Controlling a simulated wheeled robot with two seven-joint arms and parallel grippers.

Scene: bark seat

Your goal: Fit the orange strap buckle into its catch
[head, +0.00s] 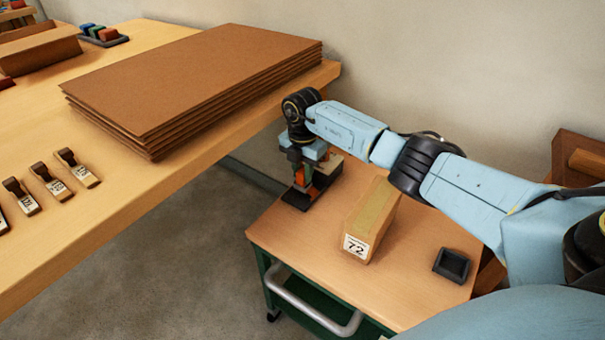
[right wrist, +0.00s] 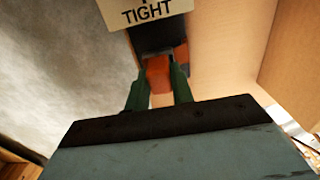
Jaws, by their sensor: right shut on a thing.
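My right gripper (head: 299,184) points down over the left back part of the small cart top. Its two green fingers (right wrist: 158,92) are shut on the orange strap buckle (right wrist: 157,72) in the right wrist view. The orange buckle also shows small between the fingers in the head view (head: 300,177). A dark block (right wrist: 153,38) lies just beyond the buckle, with another orange patch (right wrist: 181,54) beside it. I cannot pick out the catch surely, nor tell whether the buckle touches it. A cream sign reading TIGHT (right wrist: 150,13) stands beyond. My left gripper is out of view.
A long box marked 72 (head: 371,220) and a small black tray (head: 452,265) stand on the cart top (head: 310,233). At left, a long workbench (head: 130,200) holds stacked brown boards (head: 195,75) and several stamps (head: 48,180). The cart's front left top is clear.

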